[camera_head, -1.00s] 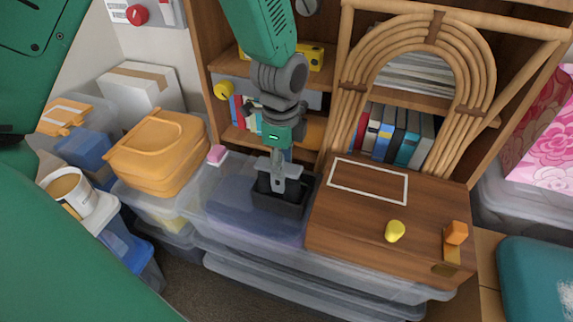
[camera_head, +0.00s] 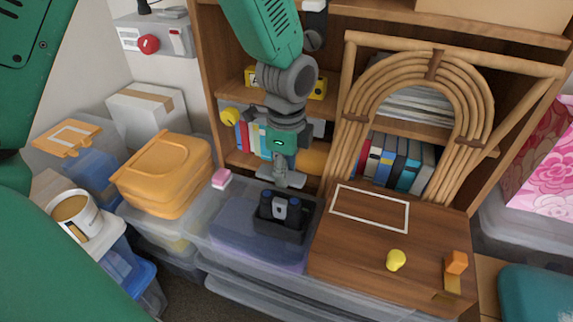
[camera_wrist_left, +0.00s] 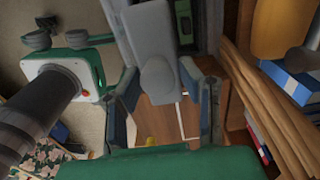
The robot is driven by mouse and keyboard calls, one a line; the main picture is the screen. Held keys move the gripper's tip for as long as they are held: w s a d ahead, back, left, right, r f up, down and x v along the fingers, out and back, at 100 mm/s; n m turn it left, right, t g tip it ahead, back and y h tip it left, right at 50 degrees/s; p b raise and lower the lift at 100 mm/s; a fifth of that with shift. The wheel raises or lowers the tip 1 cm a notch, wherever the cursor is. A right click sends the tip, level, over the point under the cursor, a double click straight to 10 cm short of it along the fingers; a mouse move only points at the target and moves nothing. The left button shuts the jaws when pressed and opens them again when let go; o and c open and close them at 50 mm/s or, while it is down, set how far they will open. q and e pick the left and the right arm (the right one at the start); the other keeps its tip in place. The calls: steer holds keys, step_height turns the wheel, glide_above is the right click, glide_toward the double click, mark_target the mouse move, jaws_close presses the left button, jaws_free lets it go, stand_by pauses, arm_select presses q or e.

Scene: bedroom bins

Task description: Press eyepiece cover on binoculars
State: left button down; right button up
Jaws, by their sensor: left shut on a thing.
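The dark binoculars (camera_head: 268,208) stand in a black tray (camera_head: 283,232) on a clear lidded bin, with a light grey part between their two barrels. My left gripper (camera_head: 282,180) is just behind and above them, apart from them as far as I can see. In the left wrist view, my left gripper (camera_wrist_left: 163,85) has a smooth grey piece (camera_wrist_left: 153,40) between its fingers. I cannot tell for sure whether this piece is the eyepiece cover. My right gripper is not in view.
A wooden box top (camera_head: 350,240) with a yellow knob (camera_head: 396,260) is right of the tray. A rattan arch (camera_head: 440,75) and a bookshelf (camera_head: 210,70) stand behind. A pink block (camera_head: 222,178) lies left of the tray.

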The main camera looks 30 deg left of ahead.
mark_target(288, 177)
arm_select(q)
steer(key=shift+d+f, duration=0.45)
steer(key=shift+f, duration=0.4)
steer(key=shift+d+f+b, duration=0.1)
steer(key=shift+f+b, duration=0.3)
steer(key=shift+f, duration=0.15)
steer(key=shift+a+f, duration=0.35)
steer(key=shift+f, duration=0.05)
steer(key=shift+a+f, duration=0.1)
steer(key=shift+a, duration=0.15)
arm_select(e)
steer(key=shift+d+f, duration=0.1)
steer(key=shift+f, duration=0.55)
arm_select(q)
steer(key=shift+d, duration=0.1)
steer(key=shift+d, duration=0.3)
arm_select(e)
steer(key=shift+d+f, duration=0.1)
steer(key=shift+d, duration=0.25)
arm_select(q)
steer(key=shift+a, duration=0.1)
steer(key=shift+s+a+p, duration=0.15)
steer(key=shift+a+p, duration=0.3)
steer(key=shift+a, duration=0.05)
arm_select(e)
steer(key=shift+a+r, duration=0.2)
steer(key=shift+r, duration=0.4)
